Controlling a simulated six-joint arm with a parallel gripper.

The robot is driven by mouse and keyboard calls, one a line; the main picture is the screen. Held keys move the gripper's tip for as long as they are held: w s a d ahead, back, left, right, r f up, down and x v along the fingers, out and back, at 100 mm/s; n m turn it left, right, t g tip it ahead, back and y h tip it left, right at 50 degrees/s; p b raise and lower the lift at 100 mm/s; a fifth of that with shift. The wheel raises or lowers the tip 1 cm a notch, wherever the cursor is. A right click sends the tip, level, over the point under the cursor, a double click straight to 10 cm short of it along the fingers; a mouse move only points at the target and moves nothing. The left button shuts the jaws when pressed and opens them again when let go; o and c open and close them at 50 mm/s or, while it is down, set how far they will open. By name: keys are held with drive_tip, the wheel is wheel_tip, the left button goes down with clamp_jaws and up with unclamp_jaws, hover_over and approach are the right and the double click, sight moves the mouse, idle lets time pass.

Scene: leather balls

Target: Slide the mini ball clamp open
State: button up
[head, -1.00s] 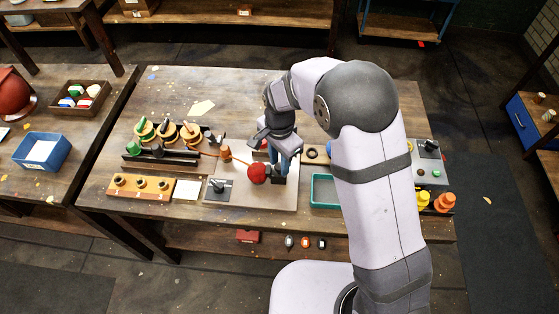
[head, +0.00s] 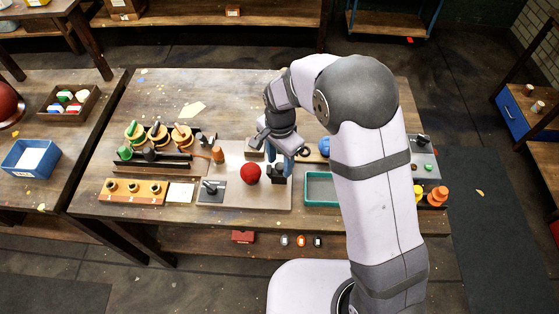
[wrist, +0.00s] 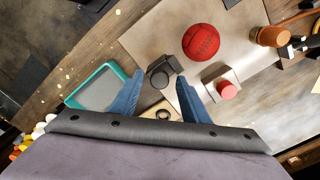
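In the wrist view, a small dark block with a round black knob (wrist: 160,74) stands on the pale board; it looks like the mini ball clamp, though I cannot be sure. My gripper (wrist: 150,82) is open, its two blue fingers apart, with the dark block just beyond and between the tips. In the head view, my gripper (head: 283,168) points down over the dark block (head: 279,186), and the fingers partly hide it. Whether a finger touches it I cannot tell. A red ball (head: 250,174) rests on the board to its left; it also shows in the wrist view (wrist: 200,42).
A grey block with a pink-red knob (wrist: 226,89) and a wooden piece with a black ring (wrist: 164,114) are near the fingers. A teal tray (head: 321,205) stands right of the board. A black lever fixture (head: 211,191) and an orange cylinder (head: 218,154) stand left.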

drive_tip(key=shift+r+b, duration=1.25)
drive_tip(key=shift+r, duration=2.45)
drive_tip(key=shift+n, duration=0.7)
drive_tip(key=n, duration=0.1)
drive_tip(key=w+n, duration=0.1)
drive_tip(key=n, duration=0.1)
drive_tip(key=shift+a, duration=0.2)
drive_tip(key=s+d+f+n+g, duration=0.1)
drive_tip(key=s+d+f+n, duration=0.45)
drive_tip(key=s+n, duration=0.35)
drive_tip(key=s+d+r+m+t, duration=0.1)
drive_tip(key=s+d+r+m, duration=0.2)
drive_tip(key=s+d, duration=0.6)
drive_tip(key=d+m, duration=0.1)
drive_tip(key=d, duration=0.2)
drive_tip(key=shift+d, duration=0.25)
